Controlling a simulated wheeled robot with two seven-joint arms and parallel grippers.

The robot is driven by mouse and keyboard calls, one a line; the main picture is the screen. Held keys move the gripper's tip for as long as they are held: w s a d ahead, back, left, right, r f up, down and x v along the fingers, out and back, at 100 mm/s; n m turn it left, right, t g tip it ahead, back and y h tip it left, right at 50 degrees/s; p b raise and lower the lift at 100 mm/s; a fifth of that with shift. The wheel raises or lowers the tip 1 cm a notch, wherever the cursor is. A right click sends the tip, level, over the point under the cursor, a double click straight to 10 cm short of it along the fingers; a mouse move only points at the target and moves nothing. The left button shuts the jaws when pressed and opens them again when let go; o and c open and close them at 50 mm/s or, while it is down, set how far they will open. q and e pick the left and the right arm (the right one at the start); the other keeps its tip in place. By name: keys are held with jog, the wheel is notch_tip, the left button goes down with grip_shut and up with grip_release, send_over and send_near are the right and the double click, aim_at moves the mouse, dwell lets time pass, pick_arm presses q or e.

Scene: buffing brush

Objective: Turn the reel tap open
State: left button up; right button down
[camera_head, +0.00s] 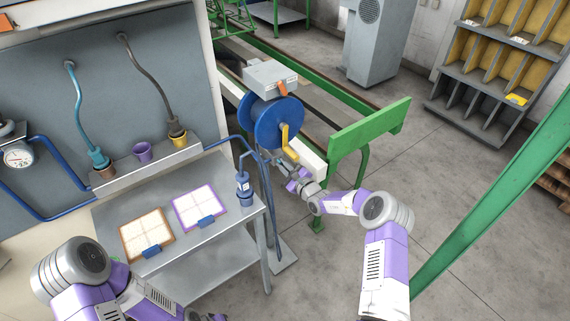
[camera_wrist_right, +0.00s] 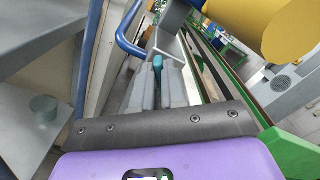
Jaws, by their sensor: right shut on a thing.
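The blue hose reel (camera_head: 268,122) stands on a post beside the metal bench, with a yellow crank (camera_head: 286,137) on its near side. My right gripper (camera_head: 272,156) is just below the reel, reached in from the right. In the right wrist view its two grey fingers (camera_wrist_right: 157,72) are shut on a small teal piece (camera_wrist_right: 158,61), which appears to be the reel tap's handle. The fingers hide most of it, and its turn angle cannot be told. In the head view the tap is too small to make out.
A blue pipe (camera_head: 222,141) runs from the bench to the reel post. A blue bottle-like fitting (camera_head: 243,188) stands at the bench's right edge. A green rail frame (camera_head: 368,128) lies behind and right of my right gripper.

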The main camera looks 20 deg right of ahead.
jog(key=n, duration=0.2)
jog(key=n+b, duration=0.1)
jog(key=n, duration=0.4)
jog(key=shift+a+f+b, duration=0.25)
jog(key=shift+f+b, duration=0.1)
jog(key=shift+f, duration=0.05)
jog(key=shift+f+n+b, duration=0.15)
jog(key=shift+n+b, duration=0.65)
jog(key=shift+n, duration=0.8)
jog(key=c, duration=1.2)
grip_release()
jog(key=shift+s, duration=0.2)
